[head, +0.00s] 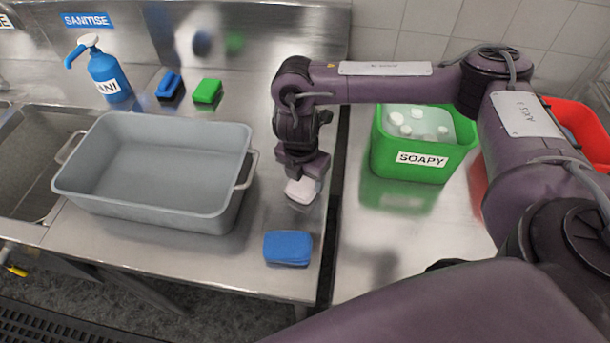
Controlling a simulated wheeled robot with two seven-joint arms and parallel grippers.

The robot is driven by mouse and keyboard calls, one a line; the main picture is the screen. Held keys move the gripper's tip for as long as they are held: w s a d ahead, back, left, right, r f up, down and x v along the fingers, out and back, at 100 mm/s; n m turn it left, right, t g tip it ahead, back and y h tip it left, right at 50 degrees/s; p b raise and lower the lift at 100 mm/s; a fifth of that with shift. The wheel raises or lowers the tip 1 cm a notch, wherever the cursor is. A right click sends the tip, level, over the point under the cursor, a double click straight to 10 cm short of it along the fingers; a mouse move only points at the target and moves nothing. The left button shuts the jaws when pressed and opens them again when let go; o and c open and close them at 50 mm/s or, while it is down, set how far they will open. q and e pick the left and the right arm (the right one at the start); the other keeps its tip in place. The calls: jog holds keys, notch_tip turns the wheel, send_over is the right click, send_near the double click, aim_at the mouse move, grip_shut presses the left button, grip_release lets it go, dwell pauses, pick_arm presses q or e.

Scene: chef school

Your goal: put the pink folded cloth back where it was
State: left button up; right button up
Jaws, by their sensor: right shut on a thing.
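My right gripper (303,176) points down over the steel counter (180,252), between the grey tub and the gap in the counters. It is shut on the folded cloth (302,190), which looks very pale pink, almost white. Only the cloth's lower part shows below the fingers; the rest is hidden. The cloth is at or just above the counter top; I cannot tell whether it touches. My left gripper is not in view.
A blue folded cloth (288,247) lies near the counter's front edge. The empty grey tub (150,200) stands left. Blue (169,84) and green (207,91) blocks and a blue pump bottle (106,75) stand behind. Right are a green SOAPY bucket (410,170) and a red bucket (590,130).

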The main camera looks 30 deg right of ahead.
aim_at(302, 184)
jog(key=o, duration=0.9)
jog(key=shift+f, duration=0.15)
jog(key=shift+o, duration=0.2)
jog(key=shift+r, duration=0.65)
notch_tip(302, 184, up, 11)
jog(key=a+p, duration=0.1)
jog(key=p, duration=0.1)
jog(key=shift+s, duration=0.35)
jog(key=shift+a, duration=0.15)
